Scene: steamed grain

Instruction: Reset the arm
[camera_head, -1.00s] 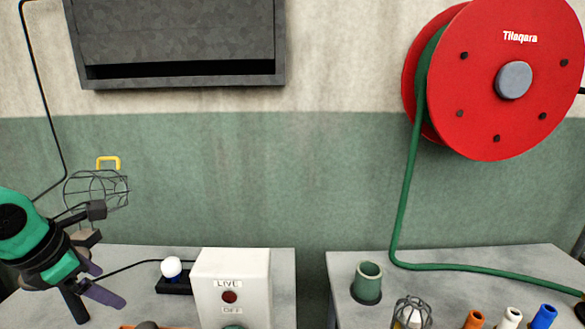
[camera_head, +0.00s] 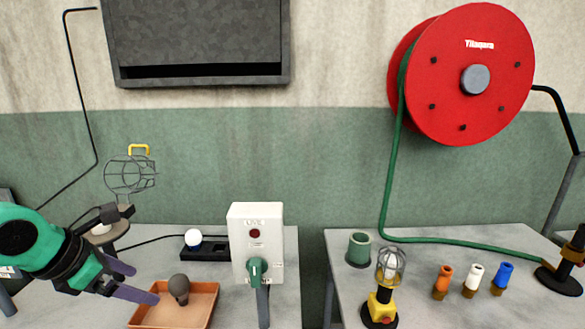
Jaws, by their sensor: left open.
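My left arm comes in from the left, green and black. Its gripper (camera_head: 142,284) has two purple-grey fingers, spread apart with nothing between them. It hangs over the left table, just left of and partly over an orange tray (camera_head: 207,318). A dark grey bulb-shaped object (camera_head: 179,288) sits in the tray, apart from the fingers. My right gripper does not show.
A white switch box (camera_head: 272,228) with a green handle stands at the left table's right side. A wire cage lamp (camera_head: 130,177) stands behind my left arm. The right table holds a yellow caged lamp (camera_head: 381,303), a green cup (camera_head: 359,249) and small coloured pieces. A gap separates the tables.

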